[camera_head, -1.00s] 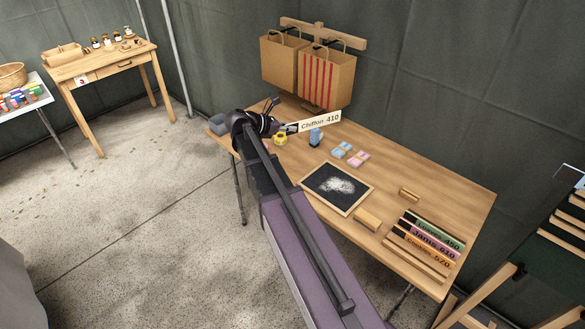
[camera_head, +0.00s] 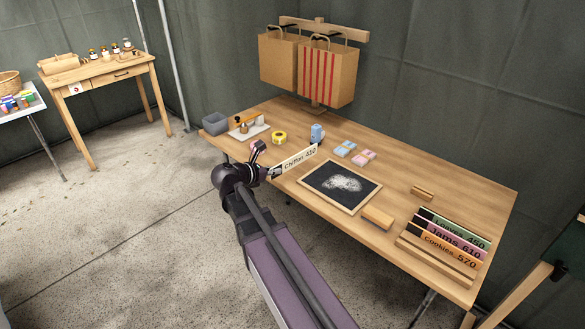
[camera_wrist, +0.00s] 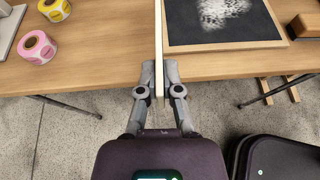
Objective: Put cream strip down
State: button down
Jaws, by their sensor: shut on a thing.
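The cream strip (camera_head: 299,159), lettered "Chiffon 410", is held on edge by my gripper. My gripper (camera_head: 275,172) is shut on its near end, at the front edge of the wooden table (camera_head: 400,185). In the wrist view the strip (camera_wrist: 158,45) shows as a thin upright edge between the two fingers of my gripper (camera_wrist: 159,82). It reaches out over the table, left of the framed chalkboard (camera_wrist: 218,47). Whether the strip touches the table cannot be told.
A rack (camera_head: 437,258) with green, pink and orange strips stands at the table's right end. A wooden block (camera_head: 377,218), pink and blue packets (camera_head: 362,157), a blue item (camera_head: 317,133), a yellow tape roll (camera_head: 280,137) and a grey bin (camera_head: 215,123) also lie there. Bare wood shows between them.

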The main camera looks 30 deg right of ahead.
jog(key=shift+s+a+f+n+t+b, duration=0.15)
jog(key=shift+a+f+b, duration=0.1)
jog(key=shift+f+b, duration=0.25)
jog(key=shift+s+a+f+n+t+b, duration=0.15)
jog(key=shift+a+f+b, duration=0.1)
jog(key=shift+f, duration=0.45)
jog(key=shift+w, duration=0.1)
jog(key=b, duration=0.1)
send_over(277, 161)
jog(key=s+a, duration=0.2)
jog(key=s, duration=0.2)
jog(key=shift+w+d+f, duration=0.15)
jog(key=shift+d+f, duration=0.05)
jog(key=shift+f, duration=0.5)
jog(key=shift+f+b, duration=0.1)
jog(key=shift+b, duration=0.2)
jog(key=shift+f+b, duration=1.7)
